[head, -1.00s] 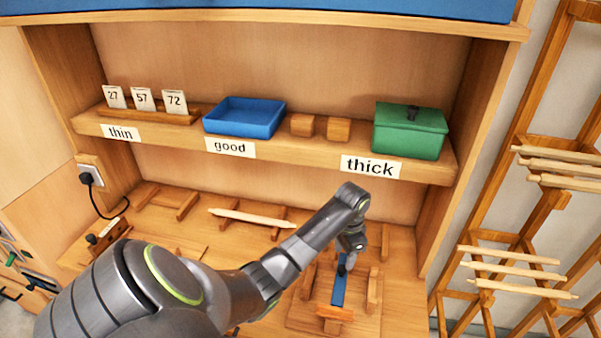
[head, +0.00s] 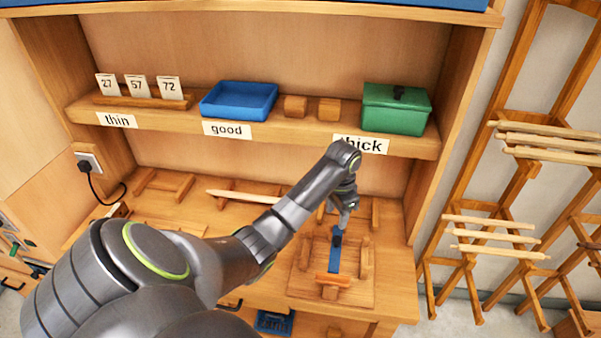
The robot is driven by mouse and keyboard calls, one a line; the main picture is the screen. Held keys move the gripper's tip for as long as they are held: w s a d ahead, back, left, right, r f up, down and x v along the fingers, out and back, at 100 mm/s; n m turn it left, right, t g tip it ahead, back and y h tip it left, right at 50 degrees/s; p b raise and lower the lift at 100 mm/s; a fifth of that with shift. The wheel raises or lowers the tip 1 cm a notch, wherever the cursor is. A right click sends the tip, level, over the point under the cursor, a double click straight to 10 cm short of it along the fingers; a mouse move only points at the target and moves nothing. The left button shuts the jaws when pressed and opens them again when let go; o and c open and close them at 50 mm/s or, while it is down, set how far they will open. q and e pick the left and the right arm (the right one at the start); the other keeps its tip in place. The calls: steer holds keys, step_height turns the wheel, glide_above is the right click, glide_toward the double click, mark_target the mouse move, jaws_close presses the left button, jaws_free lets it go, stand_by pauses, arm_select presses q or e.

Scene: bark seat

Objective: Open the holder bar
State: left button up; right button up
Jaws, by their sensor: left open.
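The holder bar (head: 334,256) is a blue strip with a dark end, lying lengthwise on a wooden fixture (head: 304,287) on the bench at right of centre. An orange crosspiece (head: 333,280) sits at its near end. Wooden posts stand on both sides of the bar. My left gripper (head: 343,224) points down just above the bar's dark far end. It is open and empty; whether it touches the bar is hard to tell. My right gripper is not in view.
A shelf above holds number cards (head: 136,87), a blue tray (head: 238,115), two wooden blocks and a green box (head: 395,110). A pale rod (head: 243,196) lies on the bench behind my left arm. Racks with rods (head: 495,235) stand at right.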

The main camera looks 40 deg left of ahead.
arm_select(q)
steer(key=s+d+f+n+t+b, duration=0.1)
steer(key=s+d+f+n+b, duration=0.1)
steer(key=s+f, duration=1.1)
steer(key=shift+s+f+y, duration=0.15)
steer(key=shift+s+y, duration=0.15)
steer(key=shift+s, duration=1.1)
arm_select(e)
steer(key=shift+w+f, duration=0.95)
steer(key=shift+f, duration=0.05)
